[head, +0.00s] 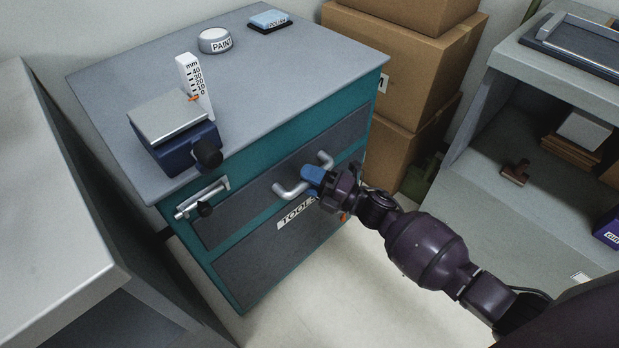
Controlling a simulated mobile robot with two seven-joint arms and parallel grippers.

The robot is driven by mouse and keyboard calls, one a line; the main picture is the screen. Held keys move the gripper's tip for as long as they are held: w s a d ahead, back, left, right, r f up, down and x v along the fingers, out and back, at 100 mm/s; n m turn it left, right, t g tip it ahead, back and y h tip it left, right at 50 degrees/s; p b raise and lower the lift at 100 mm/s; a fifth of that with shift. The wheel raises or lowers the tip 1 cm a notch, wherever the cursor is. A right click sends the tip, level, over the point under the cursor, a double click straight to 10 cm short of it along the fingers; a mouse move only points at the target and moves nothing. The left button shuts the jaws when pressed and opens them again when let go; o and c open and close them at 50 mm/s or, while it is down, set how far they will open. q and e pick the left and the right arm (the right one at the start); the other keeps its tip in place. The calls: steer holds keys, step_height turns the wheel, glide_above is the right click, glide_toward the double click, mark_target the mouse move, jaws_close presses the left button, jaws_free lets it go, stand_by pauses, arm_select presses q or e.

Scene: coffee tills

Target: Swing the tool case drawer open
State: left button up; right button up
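The tool case (262,157) is a teal cabinet with a grey top and dark grey front panels. Its upper drawer front (243,205) carries a silver bar handle (288,191) and looks flush with the cabinet. A TOOLS label (296,216) sits below the handle. My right gripper (313,178) has blue fingertips at the middle of the handle and hides that part of the bar. Whether the fingers are closed around it cannot be told. My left gripper is not in view.
Cardboard boxes (405,60) are behind; shelves (520,220) stand right. The floor (300,290) in front is clear.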

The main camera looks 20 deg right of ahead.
jaws_close()
steer(key=shift+s+d, duration=0.2)
steer(key=shift+s, duration=0.4)
arm_select(q)
steer(key=p, duration=0.1)
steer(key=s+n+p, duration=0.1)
steer(key=p, duration=0.1)
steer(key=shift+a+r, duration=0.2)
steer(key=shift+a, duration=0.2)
arm_select(e)
steer(key=s+d, duration=0.3)
steer(key=s, duration=0.7)
steer(key=s+d, duration=0.4)
steer(key=s, duration=0.6)
steer(key=shift+s+d, duration=0.15)
steer(key=shift+d, duration=0.1)
steer(key=shift+o, duration=1)
jaws_free()
